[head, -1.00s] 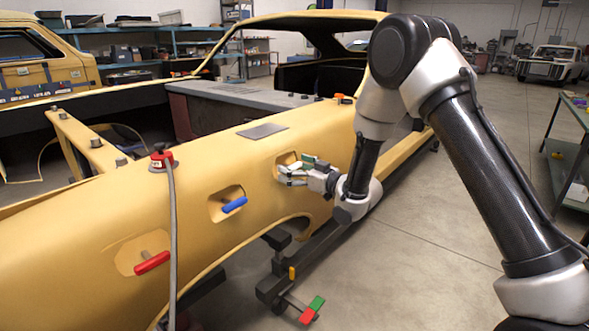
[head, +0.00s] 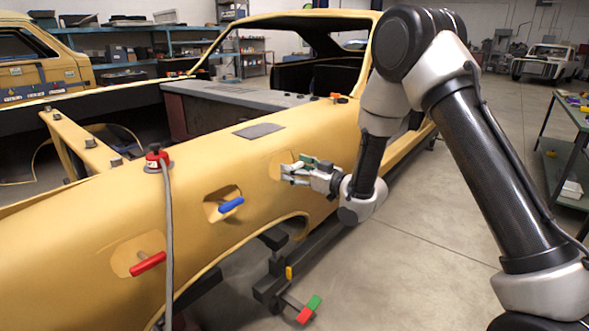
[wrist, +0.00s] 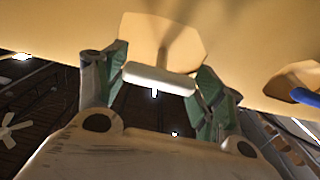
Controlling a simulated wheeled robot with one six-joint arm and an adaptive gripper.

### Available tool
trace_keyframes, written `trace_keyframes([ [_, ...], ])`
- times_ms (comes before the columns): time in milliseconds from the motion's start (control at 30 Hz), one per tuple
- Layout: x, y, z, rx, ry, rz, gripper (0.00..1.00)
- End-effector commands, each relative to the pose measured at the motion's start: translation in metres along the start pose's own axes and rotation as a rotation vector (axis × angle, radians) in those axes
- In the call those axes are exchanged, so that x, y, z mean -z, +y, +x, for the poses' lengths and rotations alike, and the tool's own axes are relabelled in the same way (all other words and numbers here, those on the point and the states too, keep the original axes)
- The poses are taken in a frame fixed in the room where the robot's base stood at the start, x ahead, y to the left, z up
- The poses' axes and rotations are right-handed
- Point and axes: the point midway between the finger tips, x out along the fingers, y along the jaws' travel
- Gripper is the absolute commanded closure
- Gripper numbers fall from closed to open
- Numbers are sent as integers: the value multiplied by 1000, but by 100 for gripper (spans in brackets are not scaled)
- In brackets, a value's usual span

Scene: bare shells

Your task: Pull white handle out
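The white handle (wrist: 158,80) is a rounded bar on a stem that comes out of a recess in the yellow body panel (wrist: 60,25). In the wrist view it lies crosswise between the green finger pads of my gripper (wrist: 160,87). Both ends of the bar meet the pads, so my gripper looks shut on it, end to end. In the head view my gripper (head: 299,170) is at the rightmost recess of the panel, and its fingers partly hide the handle. A gap shows between the handle and the panel.
A blue handle (head: 231,205) and a red handle (head: 148,263) stick out of the panel to the left. A grey hose (head: 169,240) hangs from a red fitting (head: 156,161). A green shelf (head: 567,150) stands right. The floor (head: 440,240) right of the panel is clear.

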Motion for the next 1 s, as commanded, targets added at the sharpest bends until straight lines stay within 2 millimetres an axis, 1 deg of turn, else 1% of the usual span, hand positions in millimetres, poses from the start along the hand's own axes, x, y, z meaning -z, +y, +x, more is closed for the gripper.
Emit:
trace_keyframes([
  [33, 0, 0, 0, -1, 0, 0, 19],
  [67, 0, 0, 0, -1, 0, 0, 14],
  [100, 0, 0, 0, 0, 0, 0, 12],
  [400, 0, 0, 0, 0, 0, 0, 12],
  [533, 0, 1, -8, -1, -1, 0, 12],
  [667, 0, 1, -30, -3, -1, 2, 12],
  [800, -1, 2, -63, -4, -3, 2, 12],
  [900, 0, 2, -84, -4, -2, 1, 12],
  [1000, 0, 1, -102, -3, -2, 2, 12],
])
